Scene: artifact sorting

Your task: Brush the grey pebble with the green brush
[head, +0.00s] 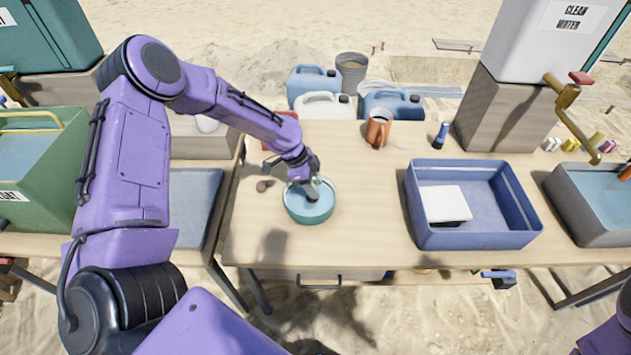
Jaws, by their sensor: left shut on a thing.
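My left gripper (311,191) reaches down into a round teal bowl (309,215) on the table. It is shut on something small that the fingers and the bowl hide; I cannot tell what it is. A small brownish lump (263,186) lies on the table just left of the bowl. I cannot make out a green brush or a clearly grey pebble. My right gripper is out of view; only a bit of my right arm shows at the lower right corner.
An orange-brown mug (378,128) and a small dark blue item (441,135) stand at the back. A blue tray (476,241) holding a white block (444,204) is to the right. A water container (510,50) with a tap stands beyond. The table between bowl and tray is clear.

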